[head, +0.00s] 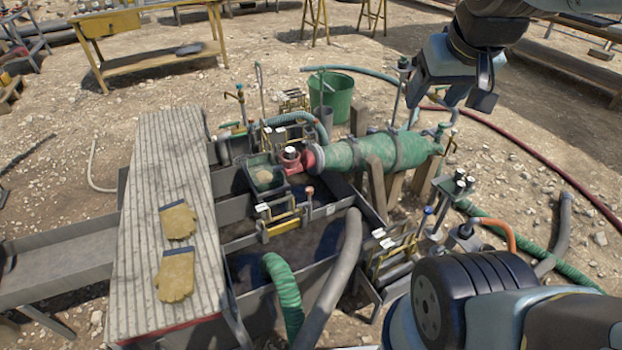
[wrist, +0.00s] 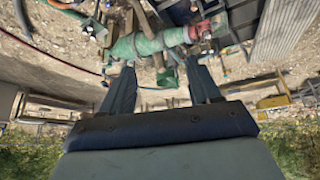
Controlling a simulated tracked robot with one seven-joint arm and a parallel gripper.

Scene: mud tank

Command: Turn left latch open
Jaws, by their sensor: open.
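My gripper (head: 450,97) hangs open and empty at the upper right of the head view, above the ground beyond the green cylinder. In the wrist view its two fingers (wrist: 162,85) stand wide apart, with nothing between them close up. A yellow-framed latch fitting (head: 281,226) with white tags sits across the middle of the dark tank (head: 240,243). Another yellow-framed fitting (head: 396,250) stands at the tank's right side. Which one is the left latch, and how its handle stands, I cannot tell. My gripper is well apart from both.
The green cylinder (head: 362,153) with a red end lies across the tank's back. A grey hose (head: 340,265) and a green hose (head: 284,290) run into the tank. Gloves (head: 177,222) lie on the plank walkway (head: 152,180). A green bucket (head: 333,97) stands behind.

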